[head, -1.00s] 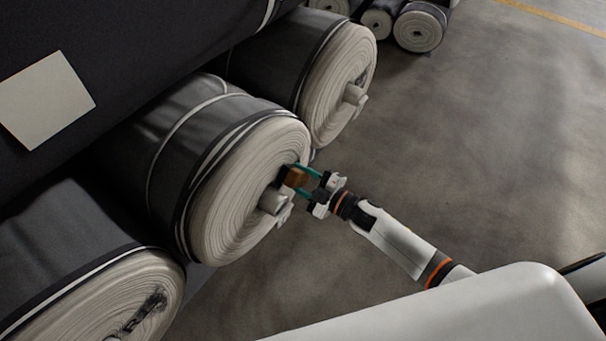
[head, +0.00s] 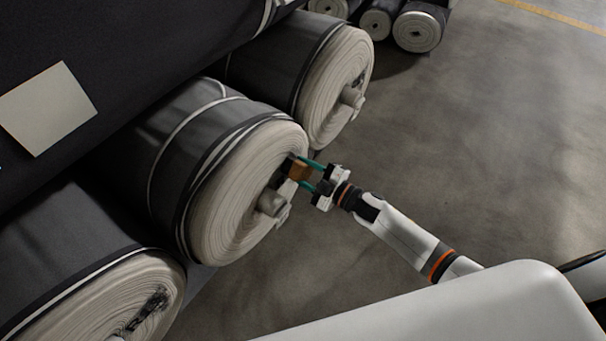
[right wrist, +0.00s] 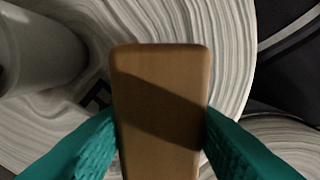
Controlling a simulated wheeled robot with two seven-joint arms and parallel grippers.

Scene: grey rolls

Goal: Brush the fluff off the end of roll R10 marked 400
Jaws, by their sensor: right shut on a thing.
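My right gripper (head: 307,173) is shut on a brown block-backed brush (head: 300,170). Its dark bristle side faces the pale end of the middle roll (head: 228,205), just above right of the core stub (head: 271,203). In the right wrist view the brush back (right wrist: 160,110) stands between the teal fingers and hides part of the roll end (right wrist: 228,35). Dark print shows beside it, only partly visible. I cannot read R10 or 400, nor make out fluff. Whether the bristles touch the end is unclear. My left gripper is not in view.
Another roll (head: 335,90) lies behind and one (head: 105,300) lies in front, both with dark marks on their ends. A large dark roll with a blank pale sheet (head: 47,108) lies above. Smaller rolls (head: 418,32) lie at the back. The floor at right is clear.

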